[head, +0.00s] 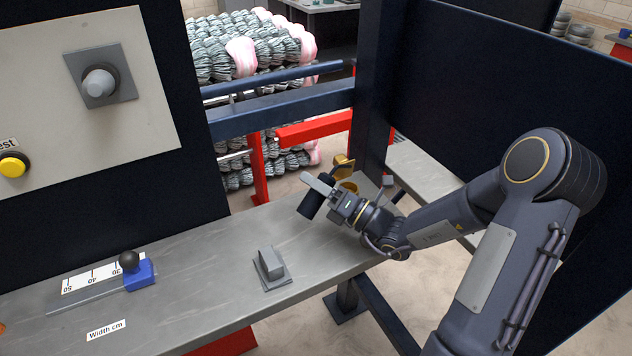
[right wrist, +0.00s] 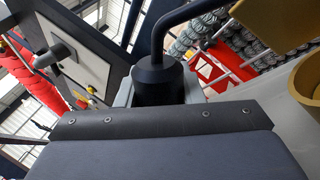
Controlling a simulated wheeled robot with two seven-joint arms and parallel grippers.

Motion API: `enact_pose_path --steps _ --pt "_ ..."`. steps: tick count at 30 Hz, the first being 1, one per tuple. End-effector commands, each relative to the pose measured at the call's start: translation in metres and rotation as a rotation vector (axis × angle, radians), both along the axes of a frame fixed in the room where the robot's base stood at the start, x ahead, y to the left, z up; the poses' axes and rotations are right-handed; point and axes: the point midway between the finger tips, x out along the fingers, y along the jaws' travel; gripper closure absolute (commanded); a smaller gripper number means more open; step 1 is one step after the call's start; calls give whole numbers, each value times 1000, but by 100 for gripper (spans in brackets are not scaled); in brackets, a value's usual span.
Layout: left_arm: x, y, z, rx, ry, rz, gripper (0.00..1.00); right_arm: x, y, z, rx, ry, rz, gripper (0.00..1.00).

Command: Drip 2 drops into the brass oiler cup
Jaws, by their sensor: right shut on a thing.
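My right gripper (head: 328,194) is shut on a dark oil can (head: 311,205), held tilted above the bench's far right end. In the right wrist view the can (right wrist: 158,82) shows its black top and a bent dark spout (right wrist: 185,18) pointing to the upper right. The brass oiler cup (head: 349,186) is just behind the gripper, partly hidden by it, with a brass flap (head: 343,165) raised beside it. In the right wrist view the cup (right wrist: 308,85) is at the right edge, apart from the can. No drop is visible. My left gripper is out of view.
A grey block on a plate (head: 270,266) stands on the metal bench (head: 205,262). A blue slider with a black knob (head: 138,271) is further left. A dark post (head: 371,90) and panel (head: 500,95) bound the right side. The bench between slider and block is clear.

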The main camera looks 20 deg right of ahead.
Motion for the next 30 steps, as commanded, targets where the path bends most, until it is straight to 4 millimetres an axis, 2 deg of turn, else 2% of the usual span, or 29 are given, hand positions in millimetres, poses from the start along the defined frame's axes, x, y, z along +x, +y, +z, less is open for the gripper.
enact_pose_path --steps 2,14,30 --pt "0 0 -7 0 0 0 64 0 0 -6 -43 -20 -1 92" --pt "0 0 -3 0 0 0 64 0 0 -2 -61 -27 0 92" --pt "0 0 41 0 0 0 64 0 0 41 -60 -27 0 92"
